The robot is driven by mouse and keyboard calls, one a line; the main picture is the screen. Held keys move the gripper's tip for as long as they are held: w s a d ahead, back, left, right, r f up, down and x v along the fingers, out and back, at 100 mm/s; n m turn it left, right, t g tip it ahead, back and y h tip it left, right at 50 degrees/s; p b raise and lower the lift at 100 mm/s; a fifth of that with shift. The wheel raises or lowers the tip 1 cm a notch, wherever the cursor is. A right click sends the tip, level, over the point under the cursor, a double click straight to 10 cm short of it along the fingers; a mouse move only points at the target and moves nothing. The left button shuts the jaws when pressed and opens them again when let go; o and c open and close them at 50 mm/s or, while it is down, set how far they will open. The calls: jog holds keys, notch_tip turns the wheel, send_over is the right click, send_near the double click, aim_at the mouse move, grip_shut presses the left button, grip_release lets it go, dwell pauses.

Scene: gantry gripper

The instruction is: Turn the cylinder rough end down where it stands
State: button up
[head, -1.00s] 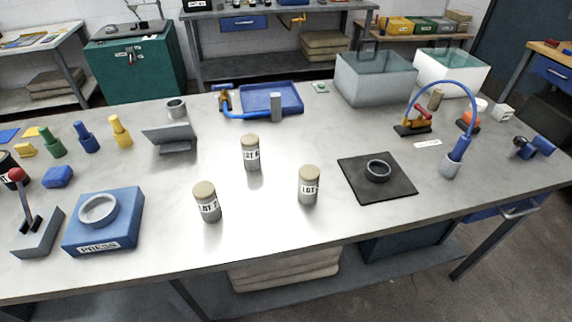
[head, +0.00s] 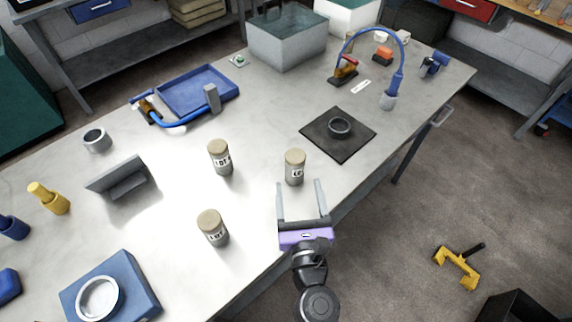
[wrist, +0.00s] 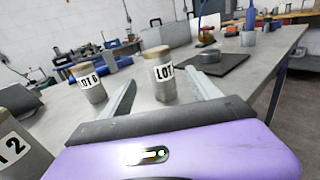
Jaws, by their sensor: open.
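Three grey cylinders with tan tops and LOT labels stand upright on the bench; I cannot tell which one the task means. The right one (head: 295,170) stands just ahead of my gripper (head: 299,184), which is open and empty. In the wrist view this cylinder (wrist: 164,87) shows between and beyond the two fingers, its label number unclear. The back cylinder (head: 221,160) reads LOT 6 in the wrist view (wrist: 92,90). The tan tops face up.
A grey angled plate (head: 122,178) and a blue press block (head: 130,285) stand left. A blue tray (head: 212,82) lies behind. The bench's front edge is close to my gripper.

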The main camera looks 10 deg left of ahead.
aim_at(296, 172)
jog(key=shift+x, duration=3.85)
jog(key=shift+c, duration=0.4)
grip_shut()
